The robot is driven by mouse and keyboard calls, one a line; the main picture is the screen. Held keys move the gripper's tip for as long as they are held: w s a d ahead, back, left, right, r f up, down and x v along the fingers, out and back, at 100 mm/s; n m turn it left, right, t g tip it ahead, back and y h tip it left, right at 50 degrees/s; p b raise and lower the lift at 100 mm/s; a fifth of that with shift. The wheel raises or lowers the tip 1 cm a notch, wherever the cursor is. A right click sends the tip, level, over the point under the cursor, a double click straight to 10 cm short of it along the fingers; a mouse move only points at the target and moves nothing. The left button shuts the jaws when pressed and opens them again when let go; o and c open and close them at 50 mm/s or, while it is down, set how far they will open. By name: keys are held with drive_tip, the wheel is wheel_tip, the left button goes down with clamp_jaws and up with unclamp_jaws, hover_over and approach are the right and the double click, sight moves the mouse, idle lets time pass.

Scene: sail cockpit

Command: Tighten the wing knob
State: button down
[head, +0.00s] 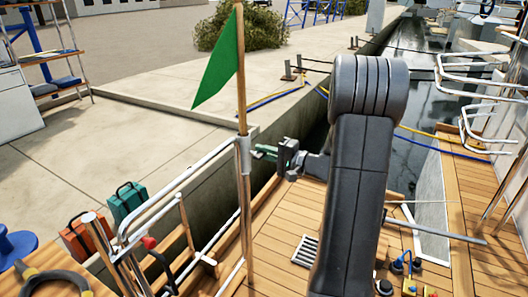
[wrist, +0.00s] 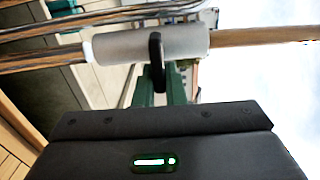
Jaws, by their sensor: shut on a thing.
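A grey sleeve (head: 246,150) sits around a wooden flagstaff (head: 241,90) that carries a green flag (head: 220,68). The sleeve also shows as a pale cylinder in the wrist view (wrist: 190,43), where the staff (wrist: 255,36) runs sideways. The dark wing knob (wrist: 156,50) stands out from the side of the sleeve. My gripper (head: 262,152) reaches the sleeve from the right in the head view. Its green fingers are shut on the knob in the wrist view (wrist: 163,88). In the head view the knob is mostly hidden by the fingers.
Metal rails (head: 150,215) stand left of the staff. Teal (head: 127,203) and orange (head: 82,238) cases are at the lower left. The wooden deck (head: 285,235) has a grate (head: 305,250). Dock lines (head: 270,97) lie along the quay. My arm blocks the middle.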

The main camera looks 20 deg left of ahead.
drive_tip(key=shift+f, duration=0.1)
drive_tip(key=c, duration=1.5)
unclamp_jaws()
drive_tip(key=shift+d, duration=0.1)
drive_tip(key=s+d+p, duration=0.1)
drive_tip(key=d+p, duration=0.1)
drive_tip(key=d, duration=1.1)
drive_tip(key=shift+d, duration=0.35)
drive_tip(key=shift+a, duration=0.1)
drive_tip(key=a, duration=0.4)
drive_tip(key=a+b, duration=0.1)
drive_tip(key=a, duration=0.4)
drive_tip(key=w+a+b, duration=0.1)
drive_tip(key=a, duration=0.3)
drive_tip(key=shift+a, duration=0.4)
drive_tip(key=shift+d, duration=0.15)
